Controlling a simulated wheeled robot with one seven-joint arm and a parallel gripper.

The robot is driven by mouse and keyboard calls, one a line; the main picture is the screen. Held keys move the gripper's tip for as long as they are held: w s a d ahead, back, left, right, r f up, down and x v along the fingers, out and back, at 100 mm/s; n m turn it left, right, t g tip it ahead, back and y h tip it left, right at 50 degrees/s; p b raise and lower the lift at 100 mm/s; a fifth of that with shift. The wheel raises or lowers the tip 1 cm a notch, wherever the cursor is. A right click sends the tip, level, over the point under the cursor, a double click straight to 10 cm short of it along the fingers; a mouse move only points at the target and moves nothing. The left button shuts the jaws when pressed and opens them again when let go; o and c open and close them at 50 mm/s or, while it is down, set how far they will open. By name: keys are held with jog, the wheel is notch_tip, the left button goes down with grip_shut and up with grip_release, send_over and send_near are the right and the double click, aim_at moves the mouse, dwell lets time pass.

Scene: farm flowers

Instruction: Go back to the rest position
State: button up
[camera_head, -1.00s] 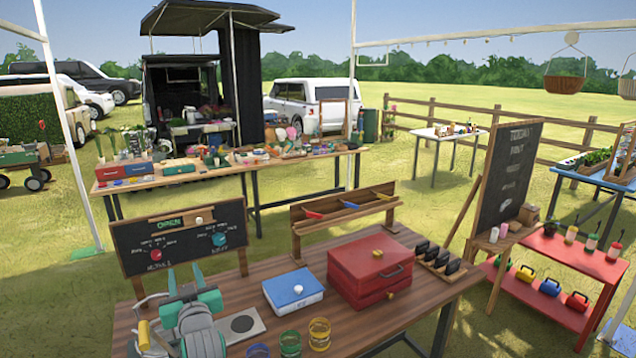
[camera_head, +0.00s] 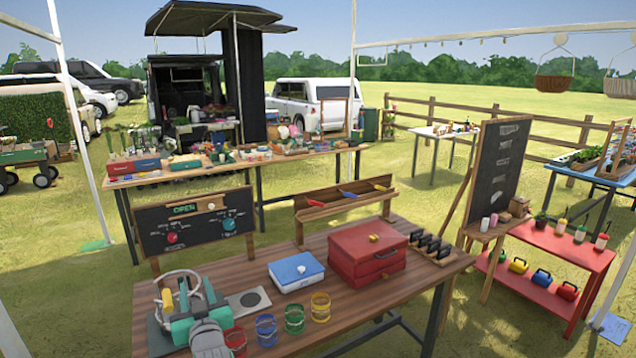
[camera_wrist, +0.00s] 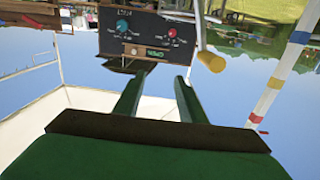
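My gripper (camera_wrist: 163,75) has two green fingers with a clear gap between them and nothing held in the wrist view. That view is upside down and shows the chalkboard sign (camera_wrist: 145,35) beyond the fingers. In the head view my gripper (camera_head: 195,284) shows as teal fingers at the lower left, at the front left of the wooden table (camera_head: 345,262). A grey hoop-like bar with a yellow grip (camera_head: 167,299) is close beside it. The yellow grip also shows right of the fingers in the wrist view (camera_wrist: 211,61).
A blue-white box (camera_head: 297,272), a red case (camera_head: 367,255) and several coloured rings, one of them green (camera_head: 294,319), stand on the table. A wooden rack (camera_head: 345,200) is behind. The red shelf (camera_head: 560,245) stands at right. Grass is open between tables.

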jog(key=s+d+f+m+h, duration=0.1)
jog(key=s+d+f, duration=0.35)
jog(key=f, duration=0.35)
jog(key=s+d+f+m+h, duration=0.1)
jog(key=s+d+f, duration=0.3)
jog(key=d+f, duration=0.25)
jog(key=s+d+f+m+h, duration=0.1)
jog(key=s+d+f, duration=0.4)
jog(key=s, duration=0.3)
jog(key=s+d+f+h, duration=0.2)
jog(key=s+d+f, duration=0.3)
jog(key=s+f, duration=0.15)
jog(key=s+d+r+m+h, duration=0.1)
jog(key=s+d, duration=0.2)
jog(key=s, duration=0.7)
jog(key=s+d+r+h, duration=0.1)
jog(key=s+d+r, duration=0.1)
jog(key=s, duration=0.9)
jog(key=s+d+r+m+h, duration=0.1)
jog(key=s+d, duration=0.4)
jog(key=s, duration=0.5)
jog(key=shift+s+r+m, duration=0.3)
jog(key=shift+s, duration=0.1)
jog(key=shift+w+d, duration=0.15)
jog(key=shift+s, duration=0.2)
